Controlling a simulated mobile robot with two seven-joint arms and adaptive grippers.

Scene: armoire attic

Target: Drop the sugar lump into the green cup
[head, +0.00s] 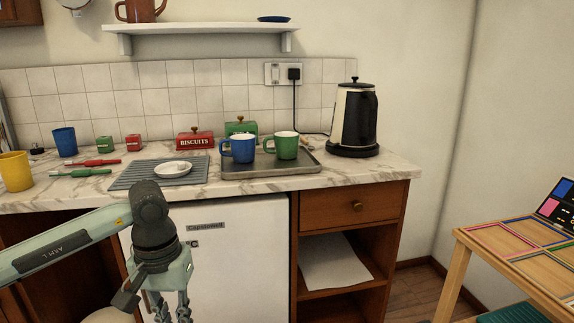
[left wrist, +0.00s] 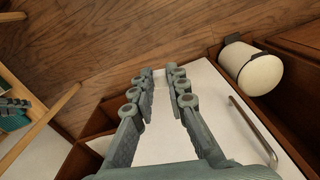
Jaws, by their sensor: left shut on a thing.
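The green cup (head: 287,147) stands upright on the right part of a grey tray (head: 250,172) on the counter, next to a blue cup (head: 239,149). My left gripper (head: 170,310) hangs low in front of the white fridge door, below and left of the tray, its fingers pointing down. In the left wrist view, its fingers (left wrist: 161,85) are nearly closed around a small white piece (left wrist: 159,74) at the tips, which looks like the sugar lump. The lump is not visible in the head view.
A white dish (head: 173,169) sits on a grey mat left of the tray. A kettle (head: 354,118) stands right of it; the red biscuit tin (head: 194,139) and a green tin (head: 240,127) stand behind. The counter edge (head: 320,184) lies above my gripper.

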